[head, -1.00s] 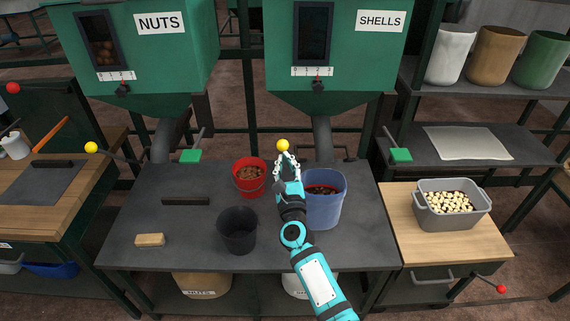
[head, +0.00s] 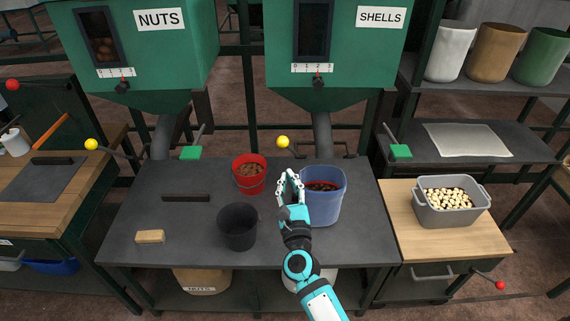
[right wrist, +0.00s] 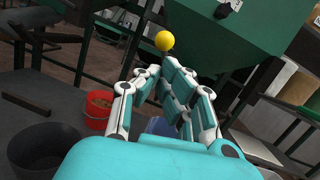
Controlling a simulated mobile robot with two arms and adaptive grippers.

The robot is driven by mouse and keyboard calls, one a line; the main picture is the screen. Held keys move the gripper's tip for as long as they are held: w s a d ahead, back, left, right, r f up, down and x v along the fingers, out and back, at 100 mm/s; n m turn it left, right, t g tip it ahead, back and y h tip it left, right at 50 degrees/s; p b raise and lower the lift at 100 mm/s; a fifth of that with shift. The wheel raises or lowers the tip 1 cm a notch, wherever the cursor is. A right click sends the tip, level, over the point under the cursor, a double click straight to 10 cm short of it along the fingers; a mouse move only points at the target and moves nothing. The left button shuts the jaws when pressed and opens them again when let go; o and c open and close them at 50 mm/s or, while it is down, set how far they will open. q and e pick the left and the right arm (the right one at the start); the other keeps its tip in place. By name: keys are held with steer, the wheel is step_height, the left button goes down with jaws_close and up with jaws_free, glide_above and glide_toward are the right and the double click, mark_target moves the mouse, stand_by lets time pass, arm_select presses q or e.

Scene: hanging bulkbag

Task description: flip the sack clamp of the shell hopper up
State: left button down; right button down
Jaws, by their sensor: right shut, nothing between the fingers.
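The shell hopper (head: 350,45) is a green bin marked SHELLS at the upper middle of the head view, with a grey spout (head: 322,135) below. A yellow ball knob (head: 283,142) on a dark lever stands left of that spout; I cannot tell for certain that it is the sack clamp's handle. The knob also shows in the right wrist view (right wrist: 164,41), just beyond the fingertips. My right gripper (head: 290,175) is shut and empty, below the knob and apart from it, beside the blue bucket (head: 325,207). My left gripper is out of view.
A red bucket (head: 249,175) and a black bucket (head: 238,228) stand on the dark table (head: 150,210), left of my right arm. A green pad (head: 400,152) on a lever is right of the spout. A grey tub (head: 450,213) stands on the right-hand table.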

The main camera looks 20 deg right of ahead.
steer(key=shift+v, duration=2.1)
steer(key=s+a+f+n+g+y, duration=0.1)
steer(key=s+f+n+g+y, duration=0.15)
steer(key=s+f+n, duration=0.65)
steer(key=a+f+n+g+y, duration=0.1)
steer(key=f+n+g, duration=0.4)
steer(key=f, duration=1)
steer(key=s+a+f+n+g+y, duration=0.1)
steer(key=s+f+n+g+y, duration=0.1)
steer(key=s+f+n, duration=0.55)
steer(key=s+d+f+n+g, duration=0.3)
steer(key=s+f+n, duration=0.2)
steer(key=s, duration=0.5)
steer(key=s+d+f+n+g+h, duration=0.1)
steer(key=s+d+f+n+g, duration=0.2)
steer(key=s+f+n, duration=0.3)
steer(key=s+d+f+n+g+h, duration=0.1)
steer(key=s+d+f+n+g, duration=0.2)
steer(key=s+f+n, duration=0.3)
steer(key=s+d+f, duration=0.1)
steer(key=s+f, duration=0.4)
steer(key=s, duration=0.3)
steer(key=shift+f, duration=0.3)
steer(key=shift+g, duration=0.25)
